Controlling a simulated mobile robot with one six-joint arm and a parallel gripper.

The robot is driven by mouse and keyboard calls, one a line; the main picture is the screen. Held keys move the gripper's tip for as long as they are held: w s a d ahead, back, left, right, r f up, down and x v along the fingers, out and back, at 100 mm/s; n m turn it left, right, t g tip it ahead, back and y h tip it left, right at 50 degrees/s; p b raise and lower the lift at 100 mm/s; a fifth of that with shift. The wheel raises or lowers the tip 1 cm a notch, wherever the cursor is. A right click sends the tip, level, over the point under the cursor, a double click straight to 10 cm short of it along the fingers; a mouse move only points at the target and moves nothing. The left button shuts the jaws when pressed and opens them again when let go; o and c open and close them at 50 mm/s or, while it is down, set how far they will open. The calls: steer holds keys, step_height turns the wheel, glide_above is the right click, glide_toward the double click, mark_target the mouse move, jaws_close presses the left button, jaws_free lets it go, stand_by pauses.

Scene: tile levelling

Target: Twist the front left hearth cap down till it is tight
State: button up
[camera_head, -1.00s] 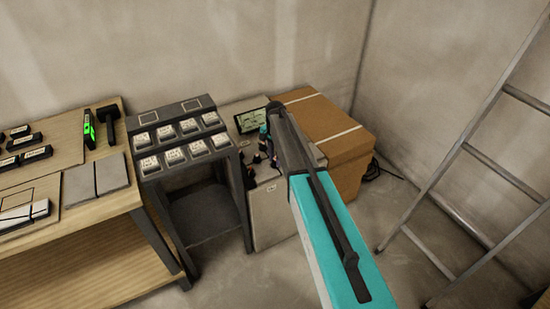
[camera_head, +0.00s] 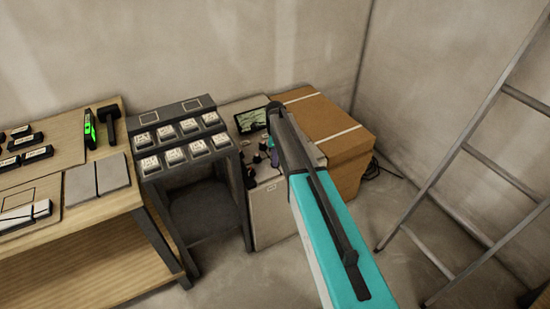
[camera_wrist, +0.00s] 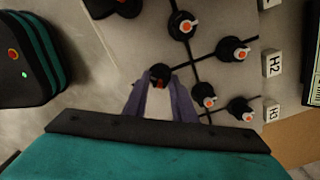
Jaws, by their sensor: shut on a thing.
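My gripper (camera_wrist: 161,88) has its two purple-grey fingers closed on a small dark cap (camera_wrist: 160,71) with a red spot on it, in the wrist view. The fingertips cover part of this cap, and I cannot tell how tight it sits or whether it is the front left one. Other black caps with white rings and orange centres, such as one cap (camera_wrist: 183,25) and another cap (camera_wrist: 204,95), stand along dark seams on the pale hearth top. In the head view the hearth (camera_head: 270,205) is a pale block, and my arm hides much of its top.
A small screen (camera_head: 251,120) stands at the hearth's back. A cardboard box (camera_head: 325,125) is right of it, and a dark rack (camera_head: 180,107) with labelled white blocks is left. A wooden bench (camera_head: 100,235) is farther left. A ladder (camera_head: 470,150) leans at the right.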

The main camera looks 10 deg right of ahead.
steer(key=shift+m, duration=0.8)
steer(key=o, duration=1)
steer(key=shift+o, duration=0.2)
steer(key=shift+r, duration=0.1)
step_height(320, 180, up, 14)
steer(key=b, duration=0.1)
steer(key=shift+f, duration=0.2)
steer(key=shift+s+f, duration=0.1)
